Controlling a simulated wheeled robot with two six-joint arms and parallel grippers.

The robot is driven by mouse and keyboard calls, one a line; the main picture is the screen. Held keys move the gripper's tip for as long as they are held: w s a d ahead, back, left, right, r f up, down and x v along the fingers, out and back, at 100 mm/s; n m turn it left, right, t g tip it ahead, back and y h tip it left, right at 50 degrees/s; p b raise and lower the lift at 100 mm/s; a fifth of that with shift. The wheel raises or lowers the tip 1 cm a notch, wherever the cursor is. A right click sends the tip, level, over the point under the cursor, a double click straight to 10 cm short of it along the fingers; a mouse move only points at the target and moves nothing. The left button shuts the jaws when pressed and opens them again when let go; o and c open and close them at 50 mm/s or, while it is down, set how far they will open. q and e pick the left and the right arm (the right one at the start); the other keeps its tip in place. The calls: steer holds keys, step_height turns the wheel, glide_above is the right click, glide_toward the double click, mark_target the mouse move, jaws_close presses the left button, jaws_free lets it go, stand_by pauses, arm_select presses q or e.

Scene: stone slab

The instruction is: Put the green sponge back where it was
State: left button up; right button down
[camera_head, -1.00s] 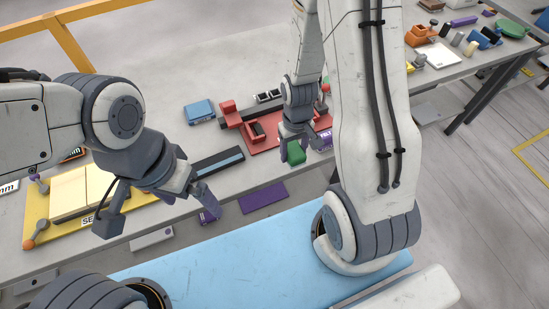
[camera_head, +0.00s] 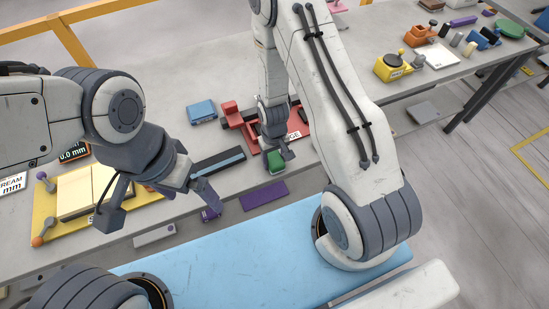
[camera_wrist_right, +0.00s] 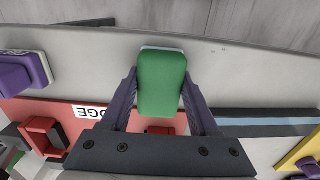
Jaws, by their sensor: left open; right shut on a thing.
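The green sponge (camera_head: 276,162) is in my right gripper (camera_head: 277,153), near the front edge of the red board in the head view. In the right wrist view the sponge (camera_wrist_right: 162,84) sits between the two fingers of my right gripper (camera_wrist_right: 160,95), which are shut on it. A pale layer shows at its far edge. I cannot tell whether it touches the table. My left gripper (camera_head: 156,207) is open and empty at the left, over the front edge of the table. No marked place for the sponge is clear to me.
The red board (camera_head: 297,132) lies behind the sponge. A dark bar with a blue stripe (camera_head: 218,162) lies to its left. A purple mat (camera_head: 263,195) is in front. A blue box (camera_head: 201,112) and a yellow board (camera_head: 45,205) are further left.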

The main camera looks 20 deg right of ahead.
mark_target(274, 158)
steer(key=shift+f, duration=0.1)
steer(key=shift+f, duration=0.15)
steer(key=shift+c, duration=0.7)
jaws_free()
steer(key=shift+r, duration=0.25)
step_height(274, 158, up, 12)
steer(key=b, duration=0.2)
steer(key=shift+w, duration=0.15)
